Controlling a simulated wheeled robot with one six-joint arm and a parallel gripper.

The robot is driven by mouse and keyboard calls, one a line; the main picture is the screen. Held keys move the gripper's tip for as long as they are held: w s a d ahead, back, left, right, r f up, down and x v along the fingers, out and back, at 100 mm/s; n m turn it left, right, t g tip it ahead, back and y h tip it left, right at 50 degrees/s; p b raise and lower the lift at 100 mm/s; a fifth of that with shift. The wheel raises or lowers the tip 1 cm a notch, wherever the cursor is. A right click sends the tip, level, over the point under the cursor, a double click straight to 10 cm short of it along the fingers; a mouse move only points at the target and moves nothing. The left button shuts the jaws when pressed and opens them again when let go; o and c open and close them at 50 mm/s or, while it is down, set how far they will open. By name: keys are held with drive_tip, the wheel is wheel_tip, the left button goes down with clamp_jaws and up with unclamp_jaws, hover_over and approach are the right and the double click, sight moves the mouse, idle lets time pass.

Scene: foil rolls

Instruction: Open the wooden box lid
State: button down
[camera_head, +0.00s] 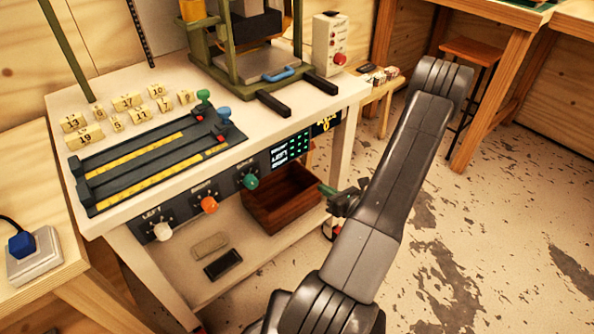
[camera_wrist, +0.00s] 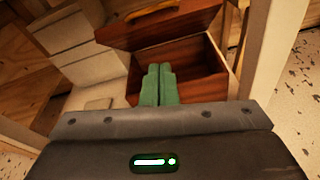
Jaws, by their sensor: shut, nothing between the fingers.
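The wooden box (camera_head: 283,222) is reddish brown and sits on the lower shelf under the bench. In the wrist view, its inside (camera_wrist: 203,68) shows, and its lid (camera_wrist: 178,28) stands raised at the far side, with a yellow handle (camera_wrist: 150,11) along its top. The box looks open in both views. My gripper (camera_head: 324,189) is at the right of the box in the head view. In the wrist view, its green fingers (camera_wrist: 157,67) are together and empty, in front of the box opening. I cannot tell whether they touch the box.
A white bench (camera_head: 330,102) stands above the shelf (camera_head: 246,252), with knobs and a panel on its front. A bench leg (camera_wrist: 262,62) is close on the right in the wrist view. A dark block (camera_head: 222,264) lies on the shelf left of the box.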

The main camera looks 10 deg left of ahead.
drive_tip(key=w+a+n+b, duration=0.2)
drive_tip(key=w+a, duration=0.5)
drive_tip(key=a, duration=0.3)
drive_tip(key=shift+w+r+t+y, duration=0.3)
drive_tip(key=shift+w+r, duration=0.05)
drive_tip(key=shift+w, duration=0.05)
drive_tip(key=shift+r, duration=0.1)
drive_tip(key=shift+w+a+r+p, duration=0.15)
drive_tip(key=shift+w+a+r, duration=0.25)
drive_tip(key=shift+r, duration=0.25)
drive_tip(key=shift+w+a+r+p, duration=0.15)
drive_tip(key=shift+w+a+r, duration=0.2)
drive_tip(key=shift+r, duration=0.25)
